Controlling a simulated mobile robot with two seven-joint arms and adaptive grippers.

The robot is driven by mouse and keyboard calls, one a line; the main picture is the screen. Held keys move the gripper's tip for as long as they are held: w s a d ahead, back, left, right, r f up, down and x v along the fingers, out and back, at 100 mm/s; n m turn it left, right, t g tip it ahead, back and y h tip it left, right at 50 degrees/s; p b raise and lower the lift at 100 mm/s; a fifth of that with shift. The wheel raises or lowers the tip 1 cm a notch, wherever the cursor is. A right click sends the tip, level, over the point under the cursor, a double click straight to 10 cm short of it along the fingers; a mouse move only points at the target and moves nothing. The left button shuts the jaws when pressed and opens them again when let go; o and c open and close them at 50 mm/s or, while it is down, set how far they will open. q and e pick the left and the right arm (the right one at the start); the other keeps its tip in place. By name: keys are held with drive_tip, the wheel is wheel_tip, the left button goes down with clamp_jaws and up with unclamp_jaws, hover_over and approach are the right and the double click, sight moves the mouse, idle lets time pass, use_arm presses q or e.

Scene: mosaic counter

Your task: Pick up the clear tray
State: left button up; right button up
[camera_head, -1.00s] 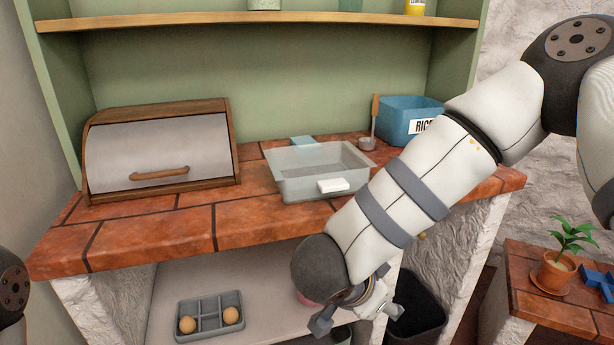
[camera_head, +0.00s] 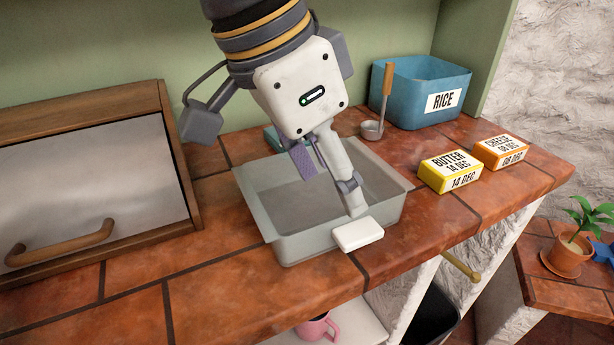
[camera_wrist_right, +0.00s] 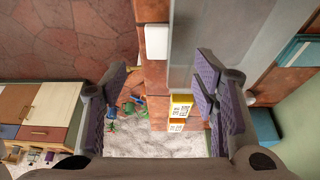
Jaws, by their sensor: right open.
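The clear tray (camera_head: 262,220) is a greyish see-through box that stands on the tiled counter. A white block-like grip (camera_head: 358,233) is on its near side. My right gripper (camera_head: 330,188) points down over the tray, open and with nothing in it. One finger overlaps the tray's near wall just behind the white grip; the other shows over the tray's inside. I cannot tell whether either touches. In the right wrist view, the white grip (camera_wrist_right: 156,42) lies ahead between the open fingers (camera_wrist_right: 161,75), and the tray (camera_wrist_right: 215,35) extends to the right. My left gripper is out of view.
A wooden bread box (camera_head: 100,175) stands left of the tray. A blue rice bin (camera_head: 412,92), a ladle (camera_head: 373,127), a butter box (camera_head: 450,171) and a cheese box (camera_head: 499,151) are to the right. A teal piece (camera_head: 272,138) is behind the tray. Counter in front is clear.

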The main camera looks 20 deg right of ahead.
sight(359, 229)
drive_tip(key=f, duration=0.1)
drive_tip(key=d+f, duration=0.1)
drive_tip(key=s+f, duration=0.1)
drive_tip(key=shift+s+d+f, duration=0.1)
drive_tip(key=shift+d+f, duration=0.15)
drive_tip(key=shift+d, duration=0.1)
drive_tip(key=x, duration=0.4)
drive_tip(key=w+x, duration=0.1)
drive_tip(key=x, duration=0.1)
drive_tip(key=shift+d+f, duration=0.3)
clamp_jaws()
